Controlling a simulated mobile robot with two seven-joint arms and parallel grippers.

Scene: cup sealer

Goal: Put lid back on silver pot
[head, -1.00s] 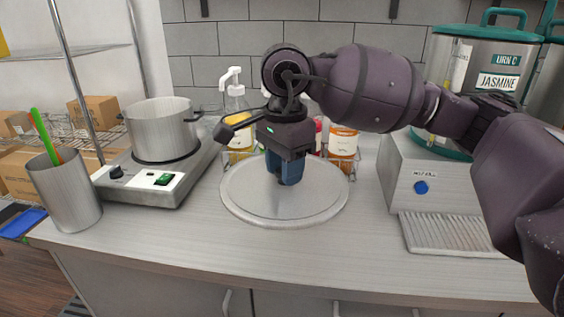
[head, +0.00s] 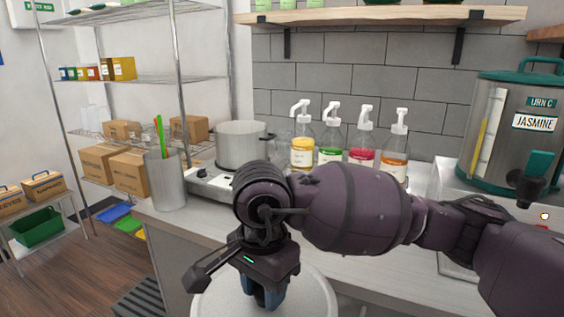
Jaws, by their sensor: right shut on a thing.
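My right gripper (head: 263,297) points down at the bottom of the head view, in front of the pot. It is shut on the large round silver lid (head: 320,300), whose near part is cut off by the frame's lower edge. The lid is held level at its centre; the fingertips hide the handle. The lid is well apart from the pot. My left gripper is not in view.
A metal cup (head: 166,183) with a green stick stands left of the hot plate. Several pump bottles (head: 331,152) stand right of the pot. The Jasmine urn (head: 520,140) is at the right. A wooden shelf (head: 390,16) hangs above. Wire shelves with boxes stand at the left.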

